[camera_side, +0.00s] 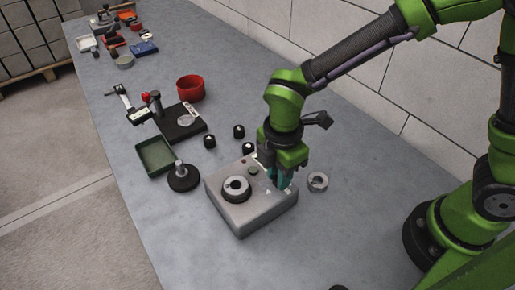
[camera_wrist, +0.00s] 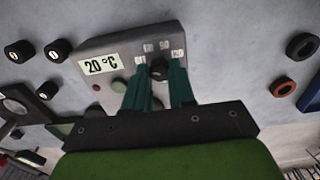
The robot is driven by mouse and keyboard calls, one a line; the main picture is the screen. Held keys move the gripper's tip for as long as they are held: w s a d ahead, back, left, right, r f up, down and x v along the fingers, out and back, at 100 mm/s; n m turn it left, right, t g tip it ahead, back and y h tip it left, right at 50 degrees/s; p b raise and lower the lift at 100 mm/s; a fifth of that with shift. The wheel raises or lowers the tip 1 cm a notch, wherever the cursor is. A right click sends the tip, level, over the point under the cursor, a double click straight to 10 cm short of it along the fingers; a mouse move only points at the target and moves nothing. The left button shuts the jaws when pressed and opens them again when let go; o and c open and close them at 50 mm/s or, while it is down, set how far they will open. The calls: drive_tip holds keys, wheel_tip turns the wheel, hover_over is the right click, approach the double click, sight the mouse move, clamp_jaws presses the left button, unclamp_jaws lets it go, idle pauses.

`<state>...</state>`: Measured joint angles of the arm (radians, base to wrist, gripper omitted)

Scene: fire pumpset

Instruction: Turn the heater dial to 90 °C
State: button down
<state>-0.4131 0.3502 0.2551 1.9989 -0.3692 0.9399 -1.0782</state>
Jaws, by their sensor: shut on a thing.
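In the wrist view the heater (camera_wrist: 122,50) has a display (camera_wrist: 101,65) reading 20 °C. The dark heater dial (camera_wrist: 158,70) sits among small white number labels, of which 90 and 120 are the clearest. My gripper (camera_side: 281,184) points down at the right part of the heater. In the wrist view its teal fingers (camera_wrist: 160,75) stand on both sides of the dial, shut on it. The fingers hide part of the dial and any lower labels.
Several black knobs (camera_side: 239,131) lie behind the heater. A metal ring (camera_side: 318,182) lies to its right. A black round stand (camera_side: 183,177), a green tray (camera_side: 155,156) and a red bowl (camera_side: 190,88) stand to the left and behind. The front right bench is mostly clear.

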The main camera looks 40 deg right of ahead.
drive_tip(key=shift+m, duration=0.3)
drive_tip(key=m, duration=0.3)
drive_tip(key=shift+m, duration=0.3)
drive_tip(key=m, duration=0.9)
drive_tip(key=shift+m, duration=2.3)
drive_tip(key=c, duration=0.9)
unclamp_jaws()
drive_tip(key=shift+c, duration=0.2)
